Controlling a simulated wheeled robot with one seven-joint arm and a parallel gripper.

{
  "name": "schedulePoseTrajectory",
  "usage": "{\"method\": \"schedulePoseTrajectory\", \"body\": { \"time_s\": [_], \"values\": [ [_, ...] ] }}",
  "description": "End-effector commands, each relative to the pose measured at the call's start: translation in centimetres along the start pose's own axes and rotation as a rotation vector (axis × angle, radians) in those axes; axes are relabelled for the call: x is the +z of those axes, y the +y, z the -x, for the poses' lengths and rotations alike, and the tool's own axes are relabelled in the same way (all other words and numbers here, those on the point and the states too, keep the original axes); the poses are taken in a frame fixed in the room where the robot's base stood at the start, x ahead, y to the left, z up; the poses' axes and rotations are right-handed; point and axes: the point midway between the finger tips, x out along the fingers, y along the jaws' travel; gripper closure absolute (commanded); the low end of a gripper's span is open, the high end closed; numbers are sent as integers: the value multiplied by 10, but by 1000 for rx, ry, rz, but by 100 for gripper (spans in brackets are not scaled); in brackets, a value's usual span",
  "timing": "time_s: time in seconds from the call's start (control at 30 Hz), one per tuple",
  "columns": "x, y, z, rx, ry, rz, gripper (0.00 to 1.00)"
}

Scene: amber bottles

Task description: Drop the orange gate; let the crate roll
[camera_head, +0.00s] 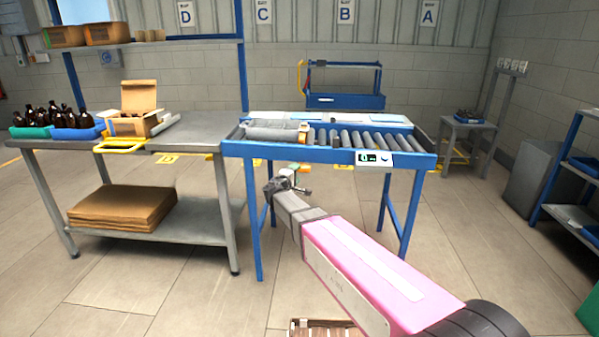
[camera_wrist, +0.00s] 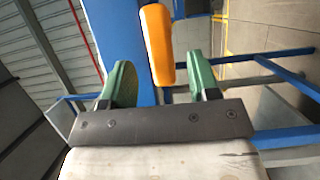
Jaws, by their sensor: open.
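An orange bar (camera_wrist: 158,45), which looks like the gate or its handle, stands against a blue beam in the wrist view. In the head view my gripper (camera_head: 288,180) is by the conveyor's front edge. A slatted wooden crate (camera_head: 322,328) shows partly at the bottom edge; no crate is clear on the rollers.
Left of the conveyor, a steel bench (camera_head: 190,142) holds an open cardboard box (camera_head: 138,105), a blue tray (camera_head: 78,132) and a green tray (camera_head: 30,131) with brown bottles. A small display panel (camera_head: 374,158) is on the conveyor's front. Floor around is mostly clear.

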Motion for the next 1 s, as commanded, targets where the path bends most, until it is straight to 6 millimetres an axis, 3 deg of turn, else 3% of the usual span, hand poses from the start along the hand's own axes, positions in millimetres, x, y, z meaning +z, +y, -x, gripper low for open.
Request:
{"method": "schedulePoseTrajectory", "body": {
  "time_s": [0.1, 0.23, 0.63, 0.67, 0.8, 1.0],
  "values": [
    [-1, 0, -20, 0, -1, 0, 45],
    [0, 0, -31, 0, -1, 0, 45],
    [1, 0, -37, -1, -1, 0, 45],
    [1, 0, -37, -1, -1, 0, 51],
    [1, 0, -37, -1, -1, 0, 97],
    [0, -3, -37, -1, -1, 0, 100]
  ]
}}
